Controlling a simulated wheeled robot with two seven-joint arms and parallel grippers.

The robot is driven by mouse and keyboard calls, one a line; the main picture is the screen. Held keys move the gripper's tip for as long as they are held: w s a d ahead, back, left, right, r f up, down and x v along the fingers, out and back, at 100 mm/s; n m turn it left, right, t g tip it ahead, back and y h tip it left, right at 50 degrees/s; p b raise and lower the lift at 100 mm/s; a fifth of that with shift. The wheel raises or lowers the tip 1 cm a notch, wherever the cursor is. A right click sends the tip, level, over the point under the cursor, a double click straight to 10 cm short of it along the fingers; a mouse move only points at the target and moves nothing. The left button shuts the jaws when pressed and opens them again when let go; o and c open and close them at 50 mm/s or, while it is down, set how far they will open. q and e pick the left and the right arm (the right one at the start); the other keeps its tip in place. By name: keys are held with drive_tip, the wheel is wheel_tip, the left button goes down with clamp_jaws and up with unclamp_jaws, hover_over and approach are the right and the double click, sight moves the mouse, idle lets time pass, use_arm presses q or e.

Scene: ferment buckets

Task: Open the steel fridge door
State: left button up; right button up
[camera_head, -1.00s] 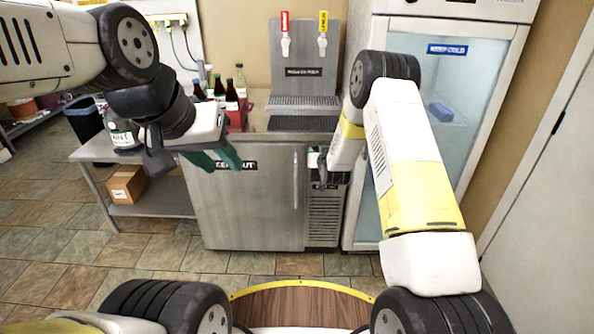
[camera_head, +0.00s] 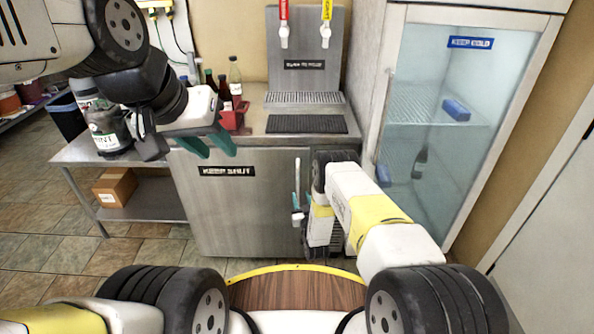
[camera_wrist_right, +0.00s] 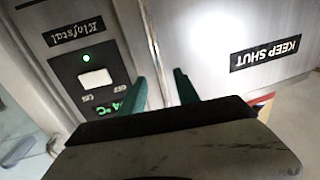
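The steel fridge door (camera_head: 235,205) is the under-counter front with a black KEEP SHUT label, also in the right wrist view (camera_wrist_right: 215,30). It looks shut. Its pale upright handle (camera_head: 297,172) is near the door's right edge. My right gripper (camera_head: 300,203) is at the handle's lower part. In the right wrist view its green fingers (camera_wrist_right: 163,92) are apart, facing the door's edge beside the control panel (camera_wrist_right: 85,65). I cannot tell whether they touch the handle. My left gripper (camera_head: 212,146) is open and empty, in front of the door's upper left.
A glass-fronted fridge (camera_head: 455,120) stands at the right. A side table (camera_head: 85,152) with a box (camera_head: 115,187) stands left. Tiled floor lies in front.

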sight(298, 189)
drive_tip(key=w, duration=0.3)
drive_tip(key=w+a, duration=0.1)
drive_tip(key=w, duration=0.2)
drive_tip(key=shift+w+a+r, duration=0.1)
drive_tip(key=shift+w+a, duration=0.05)
drive_tip(key=shift+w, duration=0.15)
clamp_jaws()
idle(1.1)
